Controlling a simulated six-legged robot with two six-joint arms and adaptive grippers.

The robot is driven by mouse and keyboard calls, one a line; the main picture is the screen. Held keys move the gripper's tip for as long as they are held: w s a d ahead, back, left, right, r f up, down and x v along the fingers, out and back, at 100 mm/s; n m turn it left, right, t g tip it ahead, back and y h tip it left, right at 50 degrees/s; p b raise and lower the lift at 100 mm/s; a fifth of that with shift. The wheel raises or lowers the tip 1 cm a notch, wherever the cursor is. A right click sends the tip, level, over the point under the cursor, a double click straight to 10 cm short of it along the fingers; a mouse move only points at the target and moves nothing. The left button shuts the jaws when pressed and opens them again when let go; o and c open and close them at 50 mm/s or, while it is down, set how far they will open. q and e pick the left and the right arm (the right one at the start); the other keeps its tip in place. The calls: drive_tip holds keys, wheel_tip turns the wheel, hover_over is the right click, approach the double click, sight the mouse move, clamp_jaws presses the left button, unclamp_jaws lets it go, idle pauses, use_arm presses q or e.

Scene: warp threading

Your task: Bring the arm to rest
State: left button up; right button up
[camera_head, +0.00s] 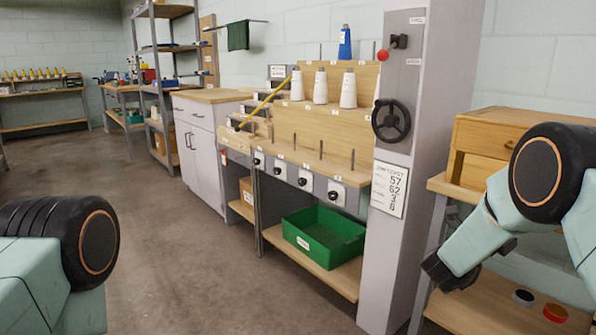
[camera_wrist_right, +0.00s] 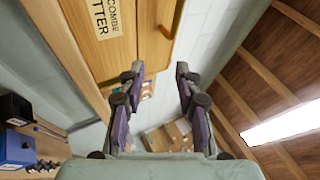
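My right arm (camera_head: 480,235) comes in from the right edge in the head view, bent down in front of the shelf unit at the right. A dark part at its lower end is too unclear there to show fingers. In the right wrist view my right gripper (camera_wrist_right: 158,78) has its two fingers apart with nothing between them. A labelled wooden surface (camera_wrist_right: 140,20) lies beyond the fingertips, apart from them as far as I can tell. Of my left arm (camera_head: 55,270) only a thick joint and link show at lower left; its gripper is out of view.
The workbench (camera_head: 325,130) has white thread cones (camera_head: 348,90), upright pegs and a green bin (camera_head: 325,235) below. A grey post (camera_head: 430,110) with a black handwheel (camera_head: 391,121) stands left of my right arm. A wooden box (camera_head: 490,140) stands behind it. Floor (camera_head: 180,250) is clear.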

drive_tip(key=w+a+f+n+t+y+p, duration=0.1)
drive_tip(key=a+f+n+t+y, duration=0.25)
drive_tip(key=f+n+y, duration=0.4)
drive_tip(key=w+a+f+n+t+y+p, duration=0.1)
drive_tip(key=w+a+f+n+t+y, duration=0.25)
drive_tip(key=f+n, duration=0.7)
drive_tip(key=s+a+f+n+g+y+p, duration=0.2)
drive_tip(key=s+a+f+n+g+y, duration=0.1)
drive_tip(key=s+a+f+n+y, duration=0.3)
drive_tip(key=s+a+f+n+g+y+p, duration=0.2)
drive_tip(key=s+a+f+n+g, duration=0.15)
drive_tip(key=s, duration=0.65)
drive_tip(key=s+a+f+n+g+y+p, duration=0.2)
drive_tip(key=s+a+f+n+g, duration=0.15)
drive_tip(key=s, duration=0.65)
drive_tip(key=s+a+r+n+g+y+p, duration=0.1)
drive_tip(key=s+a+g+p, duration=0.1)
drive_tip(key=s, duration=0.7)
drive_tip(key=s+a+r+n+g+p, duration=0.1)
drive_tip(key=s+a+r+g+p, duration=0.1)
drive_tip(key=s, duration=0.7)
drive_tip(key=shift+s+r+y+p, duration=0.2)
drive_tip(key=shift+r+y+p, duration=0.15)
drive_tip(key=shift+p, duration=0.3)
